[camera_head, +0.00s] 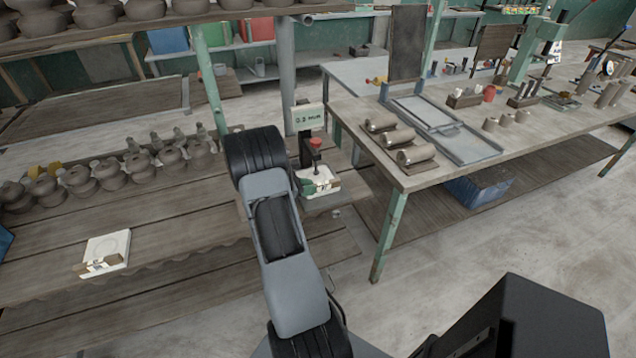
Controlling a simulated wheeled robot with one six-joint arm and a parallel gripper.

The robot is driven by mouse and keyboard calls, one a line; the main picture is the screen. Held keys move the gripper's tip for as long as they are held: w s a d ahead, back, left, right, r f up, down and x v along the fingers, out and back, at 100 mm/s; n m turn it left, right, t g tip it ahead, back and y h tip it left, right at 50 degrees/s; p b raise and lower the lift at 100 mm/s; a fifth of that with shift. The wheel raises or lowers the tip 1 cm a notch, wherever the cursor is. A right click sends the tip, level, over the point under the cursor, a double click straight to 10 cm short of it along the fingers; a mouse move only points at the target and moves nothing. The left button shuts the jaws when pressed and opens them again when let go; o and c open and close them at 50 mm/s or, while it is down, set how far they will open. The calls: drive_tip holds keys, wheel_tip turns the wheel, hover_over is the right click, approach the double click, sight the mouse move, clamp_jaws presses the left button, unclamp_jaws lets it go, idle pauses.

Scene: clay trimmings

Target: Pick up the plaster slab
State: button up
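A flat white slab (108,245) that looks like the plaster slab lies on the wooden plank bench at the left, with a faint round mark on top. Small brown and pale pieces sit along its front edge. A second white block (318,178) sits below a small red-topped device, right of my arm; I cannot tell whether it is also plaster. My arm rises from the bottom centre to a dark ribbed joint above the bench. My gripper does not show, and the slab at the left is clear of my arm.
Rows of brown clay pots (130,170) stand behind the slab. A small "0.2 mm" sign (308,118) stands behind the red-topped device (315,145). A long worktable (470,135) with rollers and trays is at the right. Open floor (480,235) lies before it.

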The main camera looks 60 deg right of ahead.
clamp_jaws()
drive_tip(key=shift+r, duration=0.15)
